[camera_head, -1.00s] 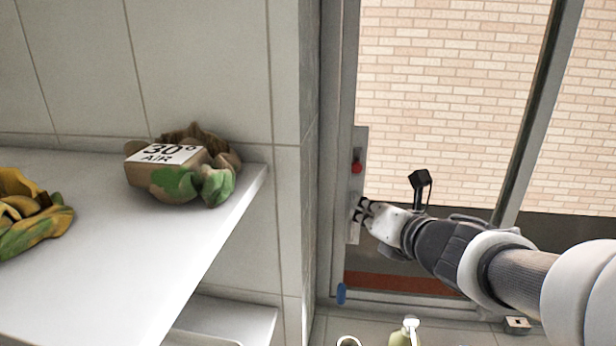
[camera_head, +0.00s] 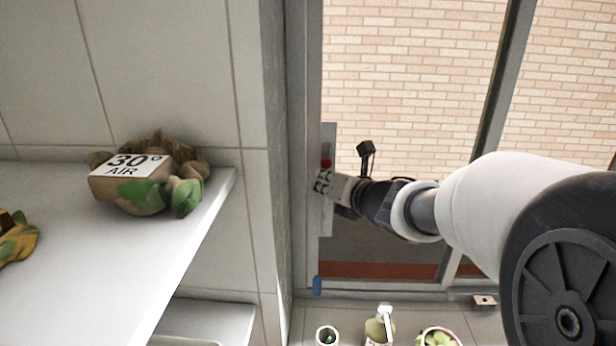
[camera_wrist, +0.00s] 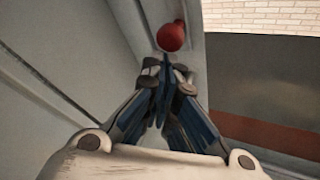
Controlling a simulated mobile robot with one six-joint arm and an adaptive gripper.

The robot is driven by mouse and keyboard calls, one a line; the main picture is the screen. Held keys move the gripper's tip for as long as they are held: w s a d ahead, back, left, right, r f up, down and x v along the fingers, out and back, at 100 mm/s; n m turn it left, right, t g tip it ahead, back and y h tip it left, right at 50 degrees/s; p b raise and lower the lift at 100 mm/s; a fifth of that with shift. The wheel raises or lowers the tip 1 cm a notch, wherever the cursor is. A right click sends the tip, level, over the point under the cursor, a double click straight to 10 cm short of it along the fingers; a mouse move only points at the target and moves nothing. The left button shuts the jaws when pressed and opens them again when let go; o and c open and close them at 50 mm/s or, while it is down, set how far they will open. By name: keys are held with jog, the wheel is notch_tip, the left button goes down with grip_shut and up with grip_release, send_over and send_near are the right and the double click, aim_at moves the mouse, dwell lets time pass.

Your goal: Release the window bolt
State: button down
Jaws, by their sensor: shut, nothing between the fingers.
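The window bolt shows as a red round knob (camera_head: 326,162) on a pale vertical plate (camera_head: 328,215) fixed to the left side of the window frame. In the wrist view the red knob (camera_wrist: 171,37) sits just beyond my fingertips, at the upper middle. My gripper (camera_head: 322,182) is just below the knob in the head view. In the wrist view my gripper (camera_wrist: 166,72) has its fingers together with nothing between them. I cannot tell whether the fingertips touch the knob. The bolt's lower part is hidden behind the fingers.
A white shelf (camera_head: 90,270) on the left holds a camouflage bundle (camera_head: 150,190) with a "30° AIR" label. A blue object (camera_head: 317,286) is at the frame's lower left corner. A soap bottle (camera_head: 380,328), a cup (camera_head: 327,336) and a bowl (camera_head: 437,337) stand below the window.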

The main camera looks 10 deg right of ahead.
notch_tip(320, 180, up, 4)
jog(key=p, duration=0.2)
jog(key=shift+r+p, duration=0.25)
jog(key=shift+p, duration=0.15)
jog(key=shift+f, duration=0.1)
jog(key=b, duration=0.4)
send_near(324, 165)
jog(key=s+a+f, duration=0.2)
jog(key=s, duration=0.1)
jog(key=shift+a+f, duration=0.1)
jog(key=shift+a, duration=0.05)
